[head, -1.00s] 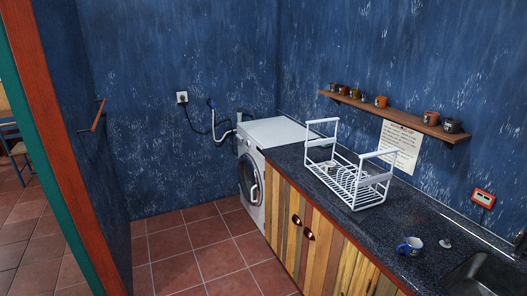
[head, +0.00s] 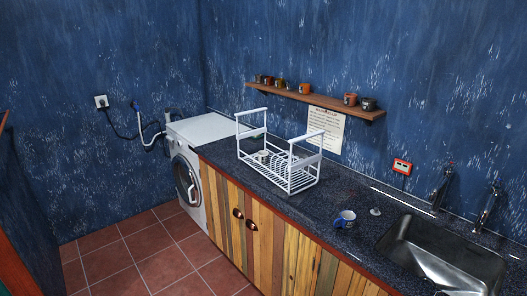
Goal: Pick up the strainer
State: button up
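A small grey-white object (head: 375,211), which looks like a sink strainer, lies on the dark speckled countertop (head: 330,185). It sits just right of a blue and white mug (head: 345,219) and left of the sink, apart from both. It is too small to make out in detail. My gripper is not in view.
A white dish rack (head: 290,172) with something small in it stands on the counter. The metal sink (head: 440,258) with two taps is at the right. A wall shelf (head: 320,100) holds several cups. A washing machine (head: 190,170) stands at the left. Tiled floor (head: 140,255) in front is clear.

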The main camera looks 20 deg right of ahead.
aim_at(374, 212)
jog(key=u, duration=1.1)
jog(key=i, duration=0.55)
jog(key=z, duration=3.95)
jog(key=i, duration=0.1)
jog(key=u, duration=2.05)
